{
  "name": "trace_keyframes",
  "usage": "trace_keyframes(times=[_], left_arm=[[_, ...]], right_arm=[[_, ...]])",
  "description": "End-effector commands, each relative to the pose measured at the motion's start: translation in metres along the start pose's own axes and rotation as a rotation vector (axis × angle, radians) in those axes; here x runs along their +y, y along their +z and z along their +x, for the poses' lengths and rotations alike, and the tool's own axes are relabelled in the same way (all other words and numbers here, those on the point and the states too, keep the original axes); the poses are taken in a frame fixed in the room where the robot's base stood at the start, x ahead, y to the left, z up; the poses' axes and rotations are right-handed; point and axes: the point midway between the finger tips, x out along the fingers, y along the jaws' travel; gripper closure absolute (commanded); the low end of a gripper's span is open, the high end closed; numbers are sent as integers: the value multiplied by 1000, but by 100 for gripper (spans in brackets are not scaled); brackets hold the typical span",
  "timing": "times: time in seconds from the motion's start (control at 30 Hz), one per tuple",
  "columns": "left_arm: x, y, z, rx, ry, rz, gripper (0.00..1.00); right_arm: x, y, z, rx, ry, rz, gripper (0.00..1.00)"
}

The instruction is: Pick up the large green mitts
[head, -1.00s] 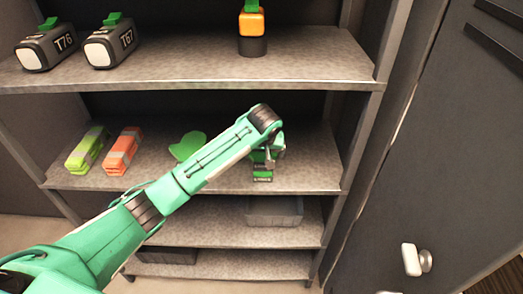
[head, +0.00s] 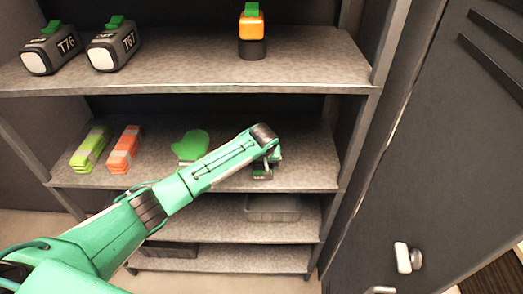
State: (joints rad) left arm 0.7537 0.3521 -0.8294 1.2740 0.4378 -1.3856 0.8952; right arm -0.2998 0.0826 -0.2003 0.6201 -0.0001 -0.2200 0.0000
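A green mitt (head: 191,145) lies on the middle shelf, behind my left forearm. Its lower part is partly hidden by the arm, and I cannot tell whether there is one mitt or two. My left arm comes in from the lower left and reaches over the shelf. My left gripper (head: 264,172) hangs past the wrist, to the right of the mitt and apart from it. Its fingers are small and partly hidden, so I cannot tell whether they are open. My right gripper is out of view.
A folded lime bundle (head: 90,148) and an orange one (head: 124,149) lie on the middle shelf (head: 310,165) at left. Cases T76 (head: 50,50) and T67 (head: 112,46) and an orange-black item (head: 252,30) stand above. A grey bin (head: 272,208) sits below. A dark door (head: 440,150) bounds the right.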

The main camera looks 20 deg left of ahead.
Motion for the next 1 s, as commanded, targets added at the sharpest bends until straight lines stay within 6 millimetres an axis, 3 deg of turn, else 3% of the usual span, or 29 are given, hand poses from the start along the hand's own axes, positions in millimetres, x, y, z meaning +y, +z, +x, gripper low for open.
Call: trace_keyframes(times=[0.03, 0.2, 0.27, 0.57, 1.0], left_arm=[[0, 0, 0, 0, 0, 0, 21], [0, 0, 0, 0, 0, 0, 54], [0, 0, 0, 0, 0, 0, 63], [1, -3, -6, 3, 3, -1, 63], [1, -33, -78, 4, 4, -2, 63]], right_arm=[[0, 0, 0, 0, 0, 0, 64], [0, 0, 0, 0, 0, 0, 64], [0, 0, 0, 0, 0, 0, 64], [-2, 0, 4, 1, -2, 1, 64], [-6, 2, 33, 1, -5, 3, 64]])
